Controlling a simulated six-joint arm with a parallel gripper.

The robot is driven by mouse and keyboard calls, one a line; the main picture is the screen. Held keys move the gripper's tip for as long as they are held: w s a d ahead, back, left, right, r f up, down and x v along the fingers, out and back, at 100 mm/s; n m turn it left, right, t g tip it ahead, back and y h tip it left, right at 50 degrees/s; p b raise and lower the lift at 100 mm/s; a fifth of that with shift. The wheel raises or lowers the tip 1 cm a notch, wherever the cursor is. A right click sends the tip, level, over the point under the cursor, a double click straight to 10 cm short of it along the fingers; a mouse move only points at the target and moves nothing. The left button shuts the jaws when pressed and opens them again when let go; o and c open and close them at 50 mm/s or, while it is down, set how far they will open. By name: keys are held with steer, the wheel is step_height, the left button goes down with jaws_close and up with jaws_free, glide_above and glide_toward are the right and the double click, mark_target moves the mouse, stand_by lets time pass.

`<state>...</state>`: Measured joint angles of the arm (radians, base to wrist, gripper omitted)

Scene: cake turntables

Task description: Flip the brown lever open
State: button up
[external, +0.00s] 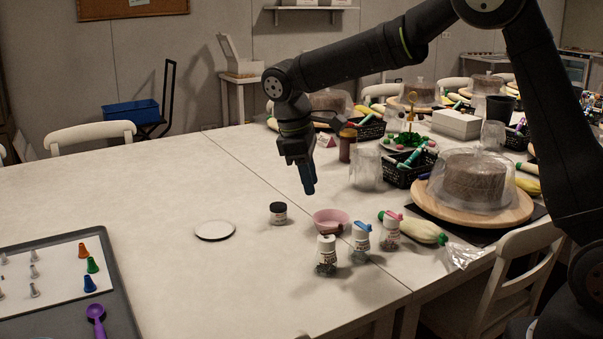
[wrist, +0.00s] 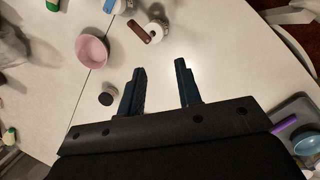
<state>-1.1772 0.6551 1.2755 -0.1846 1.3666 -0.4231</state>
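The brown lever (wrist: 138,30) shows in the wrist view on the lid of a small white-topped shaker jar (wrist: 155,32), lying toward the jar's left. In the external view this jar (external: 327,257) appears to be the front one of three jars, and its lever is too small to make out clearly. My gripper (wrist: 160,75) is open and empty, with its two dark fingers apart. In the external view my gripper (external: 308,188) points down above the table, behind the jars and apart from them.
A jar with a blue lever (external: 361,238) and one with a pink lever (external: 390,231) stand close by. A pink bowl (external: 331,222) and a black-lidded jar (external: 278,213) sit behind. A white disc (external: 215,231) lies left. The table's left middle is clear.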

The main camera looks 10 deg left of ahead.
steer(key=w+d+r+m+g+y, duration=0.1)
steer(key=w+d+r+m+y, duration=0.1)
steer(key=w+d+r+m, duration=0.6)
steer(key=f, duration=0.6)
steer(key=a+f+m, duration=0.1)
steer(key=f, duration=0.6)
steer(key=s+a+f+m, duration=0.1)
steer(key=f, duration=0.6)
steer(key=shift+f, duration=0.15)
jaws_close()
